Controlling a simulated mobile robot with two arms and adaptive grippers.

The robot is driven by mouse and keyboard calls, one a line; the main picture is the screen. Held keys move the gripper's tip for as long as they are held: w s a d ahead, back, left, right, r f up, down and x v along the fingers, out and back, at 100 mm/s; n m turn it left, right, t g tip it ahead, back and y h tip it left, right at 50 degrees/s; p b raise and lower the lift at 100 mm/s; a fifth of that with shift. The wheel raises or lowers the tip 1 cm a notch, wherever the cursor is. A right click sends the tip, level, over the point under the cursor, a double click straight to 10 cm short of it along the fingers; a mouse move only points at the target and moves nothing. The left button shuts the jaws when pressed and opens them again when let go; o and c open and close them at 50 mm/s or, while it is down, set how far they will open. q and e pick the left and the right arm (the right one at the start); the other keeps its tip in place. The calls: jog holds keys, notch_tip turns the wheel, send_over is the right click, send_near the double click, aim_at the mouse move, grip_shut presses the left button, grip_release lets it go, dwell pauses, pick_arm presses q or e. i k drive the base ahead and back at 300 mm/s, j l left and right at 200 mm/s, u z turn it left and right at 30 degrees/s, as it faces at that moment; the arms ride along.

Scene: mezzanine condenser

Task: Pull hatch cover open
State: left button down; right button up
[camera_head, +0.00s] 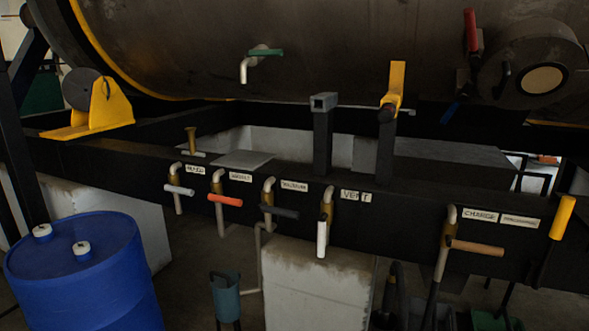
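A large dark cylindrical tank (330,50) fills the top of the head view. At its upper right is a round dark cover (512,68) with a tan disc (542,79) on its face and a small black handle (502,80) on its left side. It looks closed, but I cannot tell for sure that it is the hatch cover. A red-handled lever (471,30) and a blue lever (456,110) sit just left of it. Neither of my grippers is in view.
A black frame beam (380,205) crosses below the tank, with several labelled valves with coloured handles along it. A yellow lever (397,82) stands on a post. A blue drum (80,270) is at lower left, and a concrete block (315,290) stands at lower middle.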

aim_at(529, 72)
jog(key=z, duration=0.8)
jog(key=i+l+z, duration=0.6)
jog(key=i+z, duration=0.4)
jog(key=k, duration=0.05)
